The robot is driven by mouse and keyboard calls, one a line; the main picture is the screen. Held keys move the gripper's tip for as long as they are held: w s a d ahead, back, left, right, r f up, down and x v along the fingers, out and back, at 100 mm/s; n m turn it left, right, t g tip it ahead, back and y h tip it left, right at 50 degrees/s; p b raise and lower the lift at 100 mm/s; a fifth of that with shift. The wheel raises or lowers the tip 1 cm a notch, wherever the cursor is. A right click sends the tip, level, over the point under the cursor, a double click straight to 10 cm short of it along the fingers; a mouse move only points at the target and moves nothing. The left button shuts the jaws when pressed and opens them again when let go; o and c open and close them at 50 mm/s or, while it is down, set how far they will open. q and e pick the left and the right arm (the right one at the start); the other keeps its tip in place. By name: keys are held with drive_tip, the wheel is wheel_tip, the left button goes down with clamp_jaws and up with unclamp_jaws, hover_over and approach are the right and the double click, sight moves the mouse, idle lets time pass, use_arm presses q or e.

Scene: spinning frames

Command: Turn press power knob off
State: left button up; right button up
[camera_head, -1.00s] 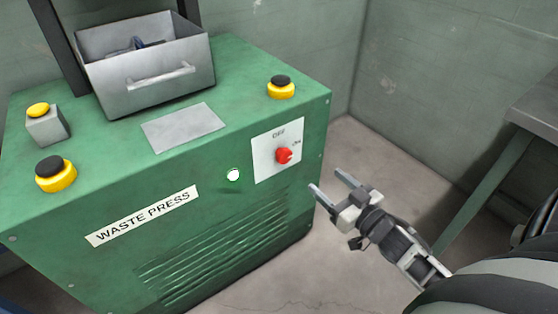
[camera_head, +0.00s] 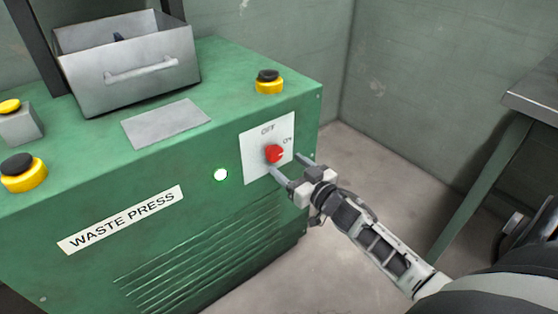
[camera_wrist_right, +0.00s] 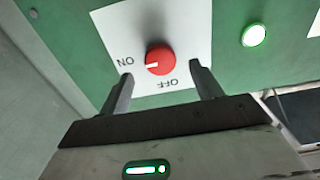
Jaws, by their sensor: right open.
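The red power knob (camera_head: 274,154) sits on a white plate (camera_head: 256,150) marked OFF and ON, on the front of the green waste press (camera_head: 215,225). In the right wrist view the knob (camera_wrist_right: 159,60) has a white mark pointing toward ON. My right gripper (camera_head: 291,164) is open just in front of the knob. In the right wrist view its fingertips (camera_wrist_right: 160,72) are apart, one toward each side of the knob, and I cannot tell whether they touch it. My left gripper is not in view.
A lit white-green lamp (camera_head: 221,174) is left of the plate. A metal bin (camera_head: 130,65) and yellow-and-black buttons (camera_head: 269,82) are on top of the press. A table (camera_head: 530,100) stands at the right. Bare floor lies between it and the press.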

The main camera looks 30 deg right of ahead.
sight(277, 157)
drive_tip(key=w, duration=0.4)
drive_tip(key=shift+a+b, duration=0.15)
drive_tip(key=shift+b, duration=0.15)
drive_tip(key=shift+w, duration=0.4)
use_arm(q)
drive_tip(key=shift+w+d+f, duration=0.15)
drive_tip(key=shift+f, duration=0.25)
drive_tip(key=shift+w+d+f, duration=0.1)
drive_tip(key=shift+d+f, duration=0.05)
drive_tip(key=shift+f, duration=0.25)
use_arm(e)
drive_tip(key=c, duration=1)
